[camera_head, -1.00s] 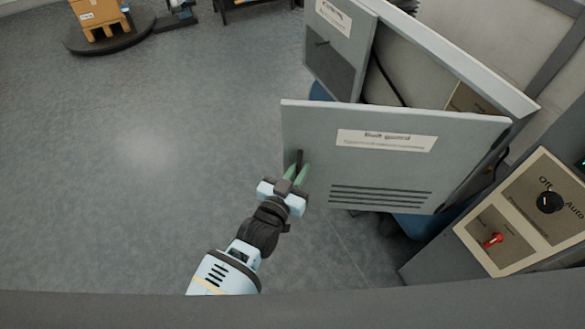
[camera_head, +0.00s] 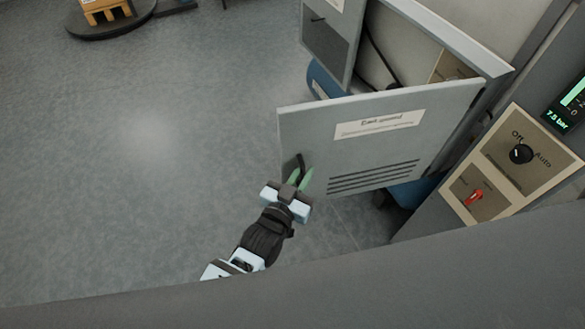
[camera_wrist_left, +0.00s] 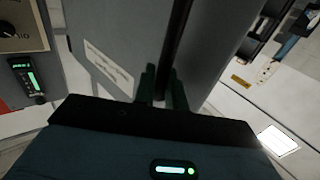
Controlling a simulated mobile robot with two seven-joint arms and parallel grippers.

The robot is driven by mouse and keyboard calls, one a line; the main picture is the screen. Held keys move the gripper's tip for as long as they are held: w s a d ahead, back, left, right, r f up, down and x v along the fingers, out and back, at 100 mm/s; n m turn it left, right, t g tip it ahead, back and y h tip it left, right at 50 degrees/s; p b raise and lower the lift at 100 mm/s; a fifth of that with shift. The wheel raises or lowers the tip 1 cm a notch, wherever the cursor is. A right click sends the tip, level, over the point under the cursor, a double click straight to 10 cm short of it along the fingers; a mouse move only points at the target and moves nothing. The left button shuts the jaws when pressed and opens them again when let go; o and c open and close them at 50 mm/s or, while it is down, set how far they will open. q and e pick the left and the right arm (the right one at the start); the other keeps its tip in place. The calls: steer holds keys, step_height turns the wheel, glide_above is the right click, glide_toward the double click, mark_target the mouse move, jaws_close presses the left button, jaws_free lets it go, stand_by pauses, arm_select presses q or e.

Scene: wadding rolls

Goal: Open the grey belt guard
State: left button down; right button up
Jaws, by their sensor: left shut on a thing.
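The grey belt guard (camera_head: 378,150) is a flat hinged door with a white label and several dark vent slots. It stands swung out from the cabinet, with its hinge side at the right. A dark bar handle (camera_head: 300,163) sits near its free left edge. My left gripper (camera_head: 299,181) has its green fingers closed on this handle. In the left wrist view the fingers (camera_wrist_left: 160,88) reach up on both sides of the dark handle, and the guard's panel (camera_wrist_left: 120,35) fills the middle. My right gripper is not in view.
A second grey door (camera_head: 328,40) stands open beyond the guard, with a blue rounded thing (camera_head: 324,78) by it. A control panel (camera_head: 515,160) with a black knob and red switch is at the right.

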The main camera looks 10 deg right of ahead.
arm_select(q)
steer(key=shift+s+d+r, duration=0.1)
steer(key=shift+s+d, duration=0.15)
steer(key=shift+s, duration=0.55)
steer(key=c, duration=1.6)
jaws_free()
steer(key=shift+o, duration=0.2)
steer(key=v, duration=0.7)
steer(key=shift+s+a, duration=0.3)
steer(key=shift+s, duration=0.1)
